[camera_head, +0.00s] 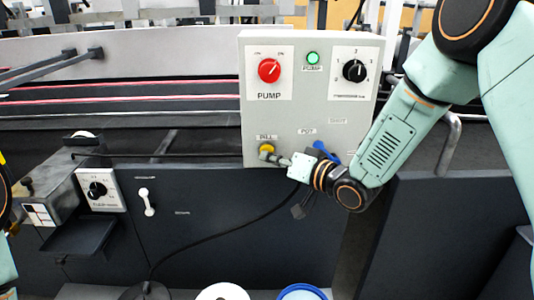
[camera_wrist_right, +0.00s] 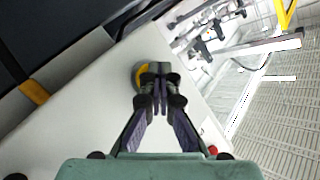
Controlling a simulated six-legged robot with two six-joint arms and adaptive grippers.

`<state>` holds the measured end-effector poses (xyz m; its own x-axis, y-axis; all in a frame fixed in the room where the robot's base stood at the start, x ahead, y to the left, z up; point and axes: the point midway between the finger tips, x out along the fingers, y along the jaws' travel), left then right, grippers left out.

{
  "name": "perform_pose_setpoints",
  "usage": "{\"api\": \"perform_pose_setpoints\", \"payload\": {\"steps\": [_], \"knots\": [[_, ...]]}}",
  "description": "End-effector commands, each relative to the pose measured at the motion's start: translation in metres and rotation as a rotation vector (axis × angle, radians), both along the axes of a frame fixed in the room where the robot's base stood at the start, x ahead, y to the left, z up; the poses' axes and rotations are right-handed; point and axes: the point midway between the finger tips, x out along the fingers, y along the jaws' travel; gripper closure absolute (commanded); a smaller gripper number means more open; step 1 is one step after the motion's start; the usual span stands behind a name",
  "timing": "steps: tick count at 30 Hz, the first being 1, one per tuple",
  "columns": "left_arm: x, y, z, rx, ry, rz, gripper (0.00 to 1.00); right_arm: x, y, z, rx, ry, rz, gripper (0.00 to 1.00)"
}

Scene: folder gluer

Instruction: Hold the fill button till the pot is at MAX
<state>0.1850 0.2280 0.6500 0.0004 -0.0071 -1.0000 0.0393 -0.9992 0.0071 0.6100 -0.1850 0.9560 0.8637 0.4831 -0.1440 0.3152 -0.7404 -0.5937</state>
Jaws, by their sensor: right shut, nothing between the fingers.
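The yellow fill button (camera_head: 266,149) is low on the left of the grey control panel (camera_head: 313,110), under a small label. My right gripper (camera_head: 277,158) is shut and empty, its tips at the lower right edge of the button. In the right wrist view the closed fingertips (camera_wrist_right: 157,68) overlap the yellow button (camera_wrist_right: 138,74) and hide part of it. I cannot tell whether it is pressed in. A POT label is on the panel right of the button; no pot level can be read.
The panel also has a red PUMP knob (camera_head: 269,70), a lit green lamp (camera_head: 312,58) and a black dial (camera_head: 354,70). A blue handle (camera_head: 325,151) sits close beside my right gripper. A cable hangs below. A white ring and a blue-rimmed container (camera_head: 302,291) stand at the bottom.

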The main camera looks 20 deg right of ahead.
Motion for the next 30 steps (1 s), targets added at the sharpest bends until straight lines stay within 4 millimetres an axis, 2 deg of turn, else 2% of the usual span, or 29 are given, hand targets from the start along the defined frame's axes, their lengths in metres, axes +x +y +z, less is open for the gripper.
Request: {"api": "perform_pose_setpoints", "payload": {"steps": [11, 23, 30], "knots": [[0.0, 0.0, 0.0, 0.0, 0.0, 0.0, 0.4, 0.0, 0.0, 0.001, 0.001, -0.001, -0.001, 1.0], [0.0, 0.0, 0.005, 0.0, 0.0, 0.0, 0.4, -0.017, 0.005, 0.001, 0.001, 0.0, 0.001, 1.0], [0.0, 0.0, 0.005, 0.0, 0.0, 0.0, 0.4, -0.018, 0.006, 0.0, 0.0, -0.001, -0.001, 1.0]]}}
